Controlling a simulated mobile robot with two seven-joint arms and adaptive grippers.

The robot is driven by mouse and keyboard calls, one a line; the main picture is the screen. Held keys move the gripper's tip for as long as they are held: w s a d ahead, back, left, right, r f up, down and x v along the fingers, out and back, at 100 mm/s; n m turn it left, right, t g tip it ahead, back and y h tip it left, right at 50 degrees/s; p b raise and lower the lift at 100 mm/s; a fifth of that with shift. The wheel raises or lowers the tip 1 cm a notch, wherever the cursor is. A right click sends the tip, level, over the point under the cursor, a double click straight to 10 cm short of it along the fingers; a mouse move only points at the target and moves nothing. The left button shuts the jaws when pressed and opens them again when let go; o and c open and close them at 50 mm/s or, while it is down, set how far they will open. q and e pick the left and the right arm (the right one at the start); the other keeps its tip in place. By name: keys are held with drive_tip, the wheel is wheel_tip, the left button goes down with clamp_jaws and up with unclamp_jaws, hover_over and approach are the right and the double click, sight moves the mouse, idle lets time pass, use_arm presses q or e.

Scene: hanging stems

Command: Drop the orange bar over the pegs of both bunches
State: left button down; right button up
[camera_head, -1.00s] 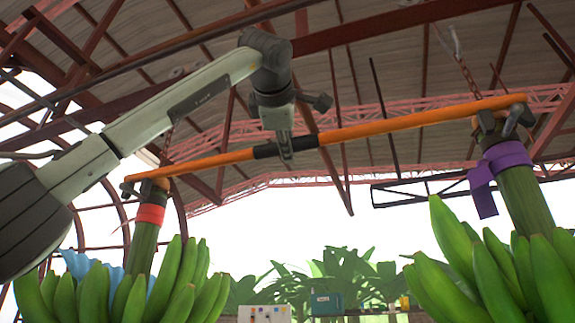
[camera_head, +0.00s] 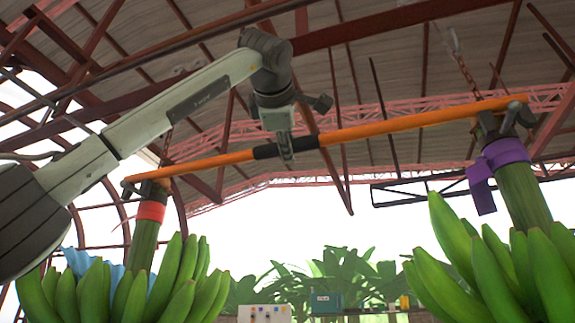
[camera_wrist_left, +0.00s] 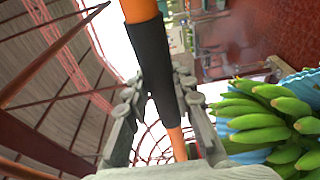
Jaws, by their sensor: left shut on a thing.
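The orange bar (camera_head: 400,122) spans the head view, its left end lower than its right. My left gripper (camera_head: 285,150) is shut on its black middle grip; in the left wrist view the black grip (camera_wrist_left: 153,62) sits between the fingers. The left bunch (camera_head: 170,285) hangs below a stem with a red band (camera_head: 150,211). The right bunch (camera_head: 500,275) hangs below a stem with a purple ribbon (camera_head: 500,158). The bar's ends are at the tops of both stems; I cannot tell whether they are seated on the pegs. My right gripper is not in view.
Roof beams (camera_head: 400,18) and a pink truss (camera_head: 420,112) run overhead in the background. A white box (camera_head: 264,314) and a teal box (camera_head: 326,303) stand far behind, between the bunches. The space between the bunches is open.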

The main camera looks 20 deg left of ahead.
use_arm(q)
drive_tip(key=shift+f+b, duration=0.3)
drive_tip(key=shift+f, duration=0.1)
drive_tip(key=c, duration=1.2)
unclamp_jaws()
drive_tip(key=shift+s, duration=0.1)
drive_tip(key=shift+f, duration=0.1)
drive_tip(key=s+d, duration=0.2)
drive_tip(key=s, duration=0.9)
drive_tip(key=shift+s, duration=0.4)
